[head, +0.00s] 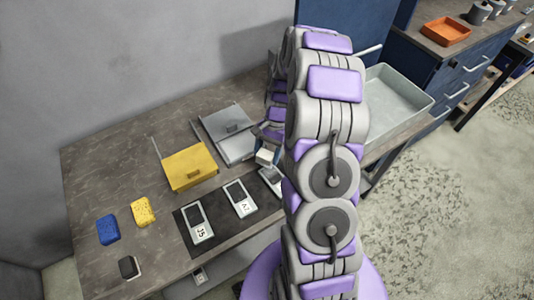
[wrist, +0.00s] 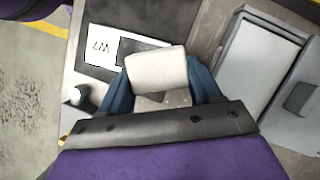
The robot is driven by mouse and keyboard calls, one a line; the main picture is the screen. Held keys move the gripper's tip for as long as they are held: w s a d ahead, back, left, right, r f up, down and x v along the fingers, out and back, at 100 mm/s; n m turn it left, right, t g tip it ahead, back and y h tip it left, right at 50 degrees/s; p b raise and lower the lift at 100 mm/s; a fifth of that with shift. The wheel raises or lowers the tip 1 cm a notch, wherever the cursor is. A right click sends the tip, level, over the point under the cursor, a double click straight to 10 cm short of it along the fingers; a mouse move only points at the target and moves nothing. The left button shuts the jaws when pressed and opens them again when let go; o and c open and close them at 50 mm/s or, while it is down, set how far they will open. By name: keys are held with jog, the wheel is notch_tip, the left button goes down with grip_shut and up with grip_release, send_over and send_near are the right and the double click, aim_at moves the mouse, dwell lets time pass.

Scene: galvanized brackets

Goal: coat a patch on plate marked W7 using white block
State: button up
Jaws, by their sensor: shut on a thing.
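My gripper (wrist: 160,92) is shut on the white block (wrist: 157,68), with a blue finger on either side of it. The block also shows in the head view (head: 265,156), beside my arm. The plate marked W7 (wrist: 101,46) lies just beyond the block in the wrist view. Its white label reads upside down, and the block covers part of its dark grey panel. I cannot tell whether the block touches the plate. In the head view a plate (head: 271,177) at the mat's right end is partly hidden by my arm.
Two other plates, one marked J5 (head: 198,222), the other (head: 240,199), lie on the dark mat (head: 222,221). A yellow lidded box (head: 188,167), a grey box (head: 229,136), a blue sponge (head: 107,229) and a yellow sponge (head: 143,211) are nearby. A grey tray (head: 408,99) stands right.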

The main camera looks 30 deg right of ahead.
aim_at(266, 154)
jog(key=r, duration=0.1)
jog(key=r+p, duration=0.1)
jog(key=shift+d+r, duration=0.2)
jog(key=shift+r, duration=0.1)
jog(key=shift+a+r+p, duration=0.2)
jog(key=shift+r+p, duration=0.1)
jog(key=shift+r, duration=0.5)
jog(key=shift+w+d, duration=0.1)
jog(key=shift+w, duration=0.05)
